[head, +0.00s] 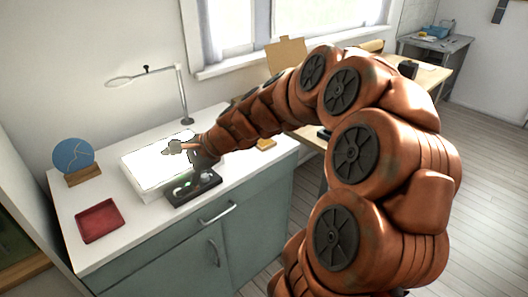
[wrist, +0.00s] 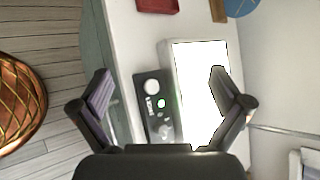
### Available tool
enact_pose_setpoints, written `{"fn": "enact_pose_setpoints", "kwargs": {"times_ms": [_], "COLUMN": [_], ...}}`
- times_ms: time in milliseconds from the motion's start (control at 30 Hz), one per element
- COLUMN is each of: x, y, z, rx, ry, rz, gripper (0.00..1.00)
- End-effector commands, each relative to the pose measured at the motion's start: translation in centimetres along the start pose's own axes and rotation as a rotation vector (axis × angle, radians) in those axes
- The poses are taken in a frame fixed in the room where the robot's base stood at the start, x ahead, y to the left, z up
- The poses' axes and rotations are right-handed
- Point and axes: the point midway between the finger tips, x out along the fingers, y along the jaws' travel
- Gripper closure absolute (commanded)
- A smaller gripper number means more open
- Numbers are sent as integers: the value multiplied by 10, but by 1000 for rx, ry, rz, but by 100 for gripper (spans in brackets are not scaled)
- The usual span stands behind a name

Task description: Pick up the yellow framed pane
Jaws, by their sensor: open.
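I cannot make out a yellow framed pane for certain. In the head view a small, flat yellow piece (head: 265,143) lies on the white counter, just right of my arm, partly hidden by it; it is too small to tell what it is. My gripper (wrist: 160,73) is open and empty in the wrist view, its two dark fingers spread wide. It is over the dark control box (wrist: 154,120) and the bright white light panel (wrist: 198,105). No yellow thing shows between or near the fingers there.
On the counter (head: 150,222) are a red tray (head: 100,221), a blue disc (head: 73,156) on a wooden stand and a ring lamp (head: 184,100) behind the light panel. A wooden table and a sheet of cardboard (head: 288,52) are beyond my arm.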

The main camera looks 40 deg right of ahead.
Motion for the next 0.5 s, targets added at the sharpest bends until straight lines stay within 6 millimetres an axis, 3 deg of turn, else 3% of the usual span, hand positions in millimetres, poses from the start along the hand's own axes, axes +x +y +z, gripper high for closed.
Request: {"fn": "enact_pose_setpoints", "kwargs": {"times_ms": [33,133,233,300,400,500], "x": [0,-18,-44,-64,-94,-116], "y": [-10,-37,-50,-49,-41,-28], "z": [-38,-107,-181,-233,-293,-337], "rx": [122,366,610,770,953,1086], "ry": [11,31,44,53,57,63], "rz": [-78,-245,-410,-518,-650,-745], "gripper": [0,0,0,0,0,0]}}
